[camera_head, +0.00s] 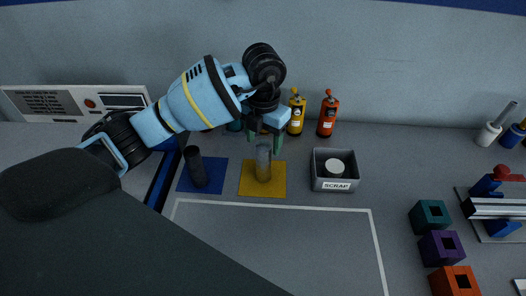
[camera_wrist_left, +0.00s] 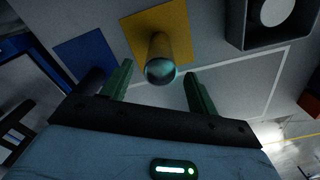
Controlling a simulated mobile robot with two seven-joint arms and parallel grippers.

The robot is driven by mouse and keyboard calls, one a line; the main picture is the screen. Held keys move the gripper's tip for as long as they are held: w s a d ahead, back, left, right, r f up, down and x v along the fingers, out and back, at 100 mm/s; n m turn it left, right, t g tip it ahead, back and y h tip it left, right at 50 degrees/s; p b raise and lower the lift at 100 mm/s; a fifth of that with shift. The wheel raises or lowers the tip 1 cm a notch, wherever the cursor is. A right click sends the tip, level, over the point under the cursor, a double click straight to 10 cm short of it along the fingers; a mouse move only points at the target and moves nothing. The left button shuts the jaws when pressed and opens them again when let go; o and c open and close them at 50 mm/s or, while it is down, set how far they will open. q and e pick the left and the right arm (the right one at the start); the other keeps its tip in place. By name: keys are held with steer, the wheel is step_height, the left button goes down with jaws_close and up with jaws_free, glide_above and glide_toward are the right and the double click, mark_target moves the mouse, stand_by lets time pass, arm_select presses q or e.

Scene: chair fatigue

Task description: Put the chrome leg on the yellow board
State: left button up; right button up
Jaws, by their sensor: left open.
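The chrome leg (camera_head: 263,165), a shiny grey cylinder, stands upright on the yellow board (camera_head: 277,186). In the left wrist view the chrome leg (camera_wrist_left: 161,62) rises from the yellow board (camera_wrist_left: 181,27), its round top facing the camera. My left gripper (camera_head: 265,142) is open just above the leg's top. In the left wrist view the two green fingers of my left gripper (camera_wrist_left: 158,75) are apart, with the leg showing between them and no visible contact. My right gripper is not in view.
A dark leg (camera_head: 196,168) stands on the blue board (camera_head: 214,176) to the left. The grey scrap bin (camera_head: 336,185) holding a white round piece is to the right. Yellow (camera_head: 296,115) and red (camera_head: 327,117) bottles stand behind. The white-outlined front area looks clear.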

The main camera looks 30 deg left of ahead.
arm_select(q)
steer(key=shift+r, duration=2.4)
